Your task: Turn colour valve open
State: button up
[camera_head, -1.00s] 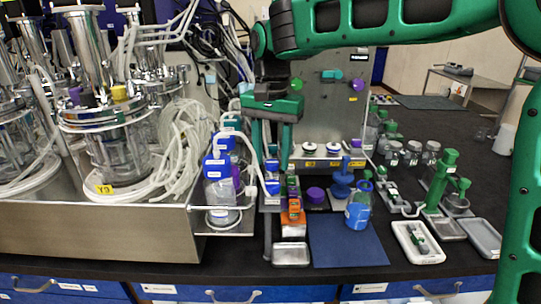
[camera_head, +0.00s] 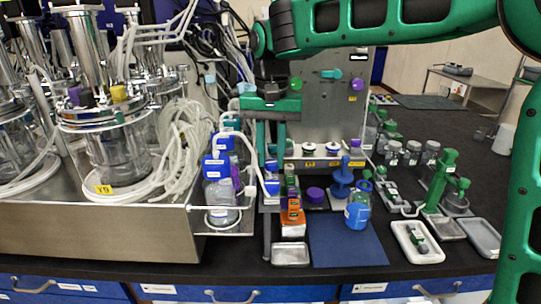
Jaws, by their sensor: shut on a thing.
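My gripper (camera_head: 271,162) reaches down from the green arm, fingers pointing down, left of the steel cabinet's front. Its two green fingers are close together, shut on a small part at the top of a narrow stand with a blue and white labelled piece (camera_head: 271,188). I take this part to be the colour valve; the fingers hide most of it and its turn position cannot be read.
Blue-capped bottles (camera_head: 216,170) stand close on the left, beside the bioreactor (camera_head: 110,130) and its looped tubing. A metal tray (camera_head: 290,254) lies in front.

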aim_at(273, 161)
jog(key=n, duration=0.4)
jog(key=shift+a+n, duration=0.1)
jog(key=shift+n, duration=0.2)
jog(key=n, duration=0.3)
jog(key=shift+n, duration=0.4)
jog(key=n, duration=0.4)
jog(key=shift+n, duration=1.4)
jog(key=shift+w, duration=0.1)
jog(key=o, duration=1)
jog(key=shift+o, duration=0.2)
notch_tip(273, 161, up, 11)
jog(key=shift+d+f, duration=0.1)
jog(key=shift+d, duration=0.15)
